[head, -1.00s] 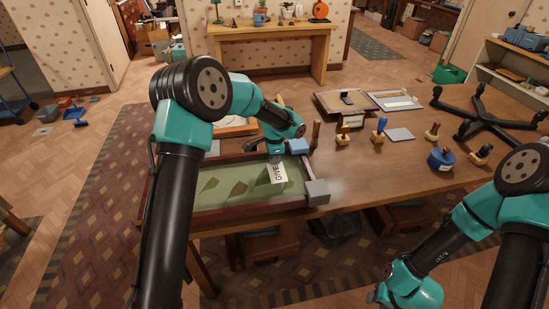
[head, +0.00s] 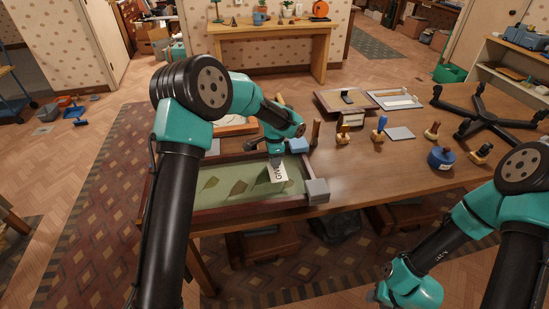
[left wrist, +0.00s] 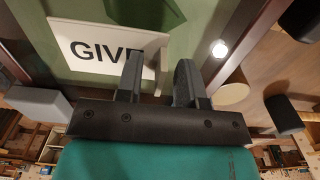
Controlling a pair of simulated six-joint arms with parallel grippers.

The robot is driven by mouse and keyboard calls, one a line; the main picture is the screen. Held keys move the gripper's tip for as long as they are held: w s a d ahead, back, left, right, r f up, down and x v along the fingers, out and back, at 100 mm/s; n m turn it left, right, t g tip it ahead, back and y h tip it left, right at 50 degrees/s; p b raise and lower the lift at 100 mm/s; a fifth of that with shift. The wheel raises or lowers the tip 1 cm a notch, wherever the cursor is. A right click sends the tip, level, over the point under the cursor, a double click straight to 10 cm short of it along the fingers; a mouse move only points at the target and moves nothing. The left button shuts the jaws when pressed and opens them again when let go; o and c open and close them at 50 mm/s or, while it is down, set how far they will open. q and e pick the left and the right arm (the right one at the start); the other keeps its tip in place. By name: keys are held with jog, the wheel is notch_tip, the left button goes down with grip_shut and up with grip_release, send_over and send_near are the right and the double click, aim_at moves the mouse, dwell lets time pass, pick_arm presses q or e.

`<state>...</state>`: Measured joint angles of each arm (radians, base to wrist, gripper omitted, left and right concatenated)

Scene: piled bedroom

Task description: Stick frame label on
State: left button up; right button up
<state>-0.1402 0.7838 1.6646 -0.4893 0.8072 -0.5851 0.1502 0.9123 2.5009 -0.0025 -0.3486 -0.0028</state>
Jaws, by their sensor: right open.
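A white label with the word GIVE (head: 280,174) is at the tip of my left gripper (head: 276,160). In the left wrist view the label (left wrist: 85,40) shows a raised white tab between the fingers of my left gripper (left wrist: 157,75). One finger covers the end of the word. The label is over the green panel of a dark wooden frame (head: 250,205), near its right end. Whether the label touches the panel is unclear. Dark green leaf shapes show on the panel. My right arm is at the lower right; its fingers are out of view.
A grey block (head: 317,190) and a blue block (head: 299,146) sit at the frame's right corners. Stamps with handles (head: 379,130), a blue round object (head: 440,158), a grey pad (head: 400,134) and a tray (head: 345,103) stand on the table.

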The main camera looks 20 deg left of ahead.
pick_arm(q)
jog(key=shift+r, duration=0.1)
notch_tip(320, 180, up, 17)
dwell(0.7)
jog(key=shift+r, duration=0.1)
